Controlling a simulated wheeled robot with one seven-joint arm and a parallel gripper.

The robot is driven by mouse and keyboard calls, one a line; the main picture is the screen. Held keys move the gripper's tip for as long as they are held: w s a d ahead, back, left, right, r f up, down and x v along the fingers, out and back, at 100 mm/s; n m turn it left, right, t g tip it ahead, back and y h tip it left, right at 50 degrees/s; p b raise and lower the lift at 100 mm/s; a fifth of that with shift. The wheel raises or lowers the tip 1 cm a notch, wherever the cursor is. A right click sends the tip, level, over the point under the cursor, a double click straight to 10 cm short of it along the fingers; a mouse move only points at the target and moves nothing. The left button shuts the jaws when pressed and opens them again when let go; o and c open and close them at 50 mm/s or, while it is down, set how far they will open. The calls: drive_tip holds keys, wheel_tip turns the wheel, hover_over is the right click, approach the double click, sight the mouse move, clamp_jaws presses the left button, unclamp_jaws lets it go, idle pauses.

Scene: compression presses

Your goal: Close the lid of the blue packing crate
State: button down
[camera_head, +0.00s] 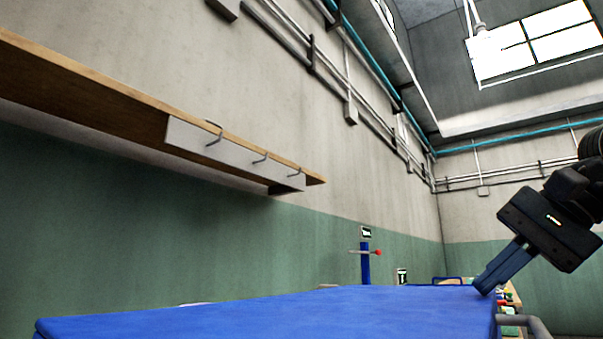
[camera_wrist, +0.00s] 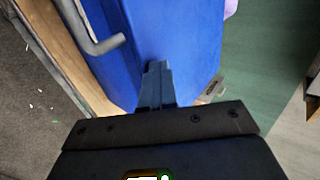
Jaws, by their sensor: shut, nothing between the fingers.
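The blue packing crate's lid (camera_head: 270,312) fills the bottom of the head view as a broad, nearly flat blue surface. In the wrist view the blue surface (camera_wrist: 185,35) lies just past my fingers. The crate's body is hidden, and I cannot tell whether the lid is fully down. My gripper (camera_head: 484,291) is shut and empty, its fingertips at the right end of the lid's edge. In the wrist view the closed fingers (camera_wrist: 158,66) overlap the blue surface; I cannot tell whether they touch it.
A grey bent bar (camera_head: 526,323) sticks out near the lid's right corner; it also shows in the wrist view (camera_wrist: 104,46). A blue post (camera_head: 365,272) with a red-knobbed bar stands behind. Small items (camera_head: 511,307) lie at the right. A wooden shelf (camera_head: 80,85) hangs above left.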

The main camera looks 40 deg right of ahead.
drive_tip(key=shift+s+f, duration=0.1)
drive_tip(key=shift+f, duration=0.5)
drive_tip(key=shift+a+f+b, duration=0.1)
drive_tip(key=shift+f+b, duration=0.05)
drive_tip(key=shift+b, duration=0.15)
drive_tip(key=shift+r, duration=0.5)
drive_tip(key=s+d+r+p, duration=0.5)
drive_tip(key=s+d+r, duration=0.2)
drive_tip(key=s+r, duration=0.2)
wheel_tip(320, 180, up, 2)
drive_tip(key=shift+d+r, duration=0.2)
drive_tip(key=shift+d, duration=0.1)
